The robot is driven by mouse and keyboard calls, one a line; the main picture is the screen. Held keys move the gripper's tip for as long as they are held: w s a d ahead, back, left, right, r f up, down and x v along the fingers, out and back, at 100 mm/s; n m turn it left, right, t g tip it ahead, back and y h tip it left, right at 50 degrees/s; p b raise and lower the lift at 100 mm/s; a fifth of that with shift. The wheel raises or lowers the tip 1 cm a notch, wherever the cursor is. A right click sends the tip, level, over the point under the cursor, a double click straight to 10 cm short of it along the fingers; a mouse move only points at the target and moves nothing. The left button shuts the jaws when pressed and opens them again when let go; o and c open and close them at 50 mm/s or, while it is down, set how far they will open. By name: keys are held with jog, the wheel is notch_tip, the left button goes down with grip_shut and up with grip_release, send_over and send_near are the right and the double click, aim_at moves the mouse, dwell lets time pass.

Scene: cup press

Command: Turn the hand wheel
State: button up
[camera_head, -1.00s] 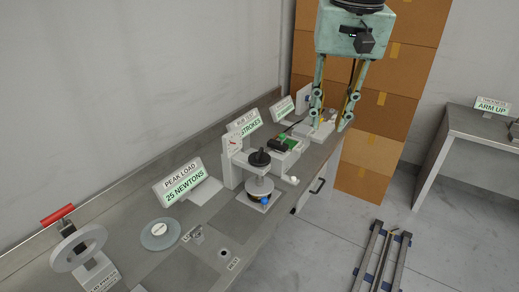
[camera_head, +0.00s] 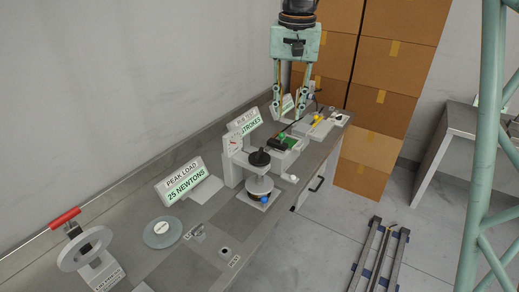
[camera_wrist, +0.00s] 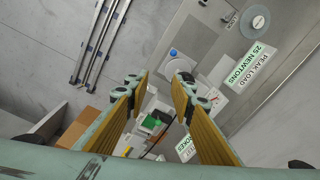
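My gripper (camera_head: 289,112) hangs fingers-down beyond the press, above the far part of the bench, apart from the wheel. In the wrist view my gripper (camera_wrist: 160,80) has its two fingers spread with nothing between them.
A green device (camera_head: 281,142) and white trays stand beyond the press. A "25 newtons" sign (camera_head: 186,184) stands to its left. A grey ring fixture with a red handle (camera_head: 64,218) and a round disc (camera_head: 162,232) are nearer. Cardboard boxes (camera_head: 375,105) stack behind the bench.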

jog(key=g+p, duration=0.1)
jog(key=p, duration=0.1)
send_over(260, 152)
notch_tip(260, 152, down, 9)
jog(key=shift+a+f+m, duration=0.15)
jog(key=shift+f+m, duration=0.15)
jog(key=shift+f, duration=0.3)
jog(key=shift+f, duration=0.15)
jog(key=shift+f+p, duration=0.4)
jog(key=shift+f, duration=6.35)
grip_shut()
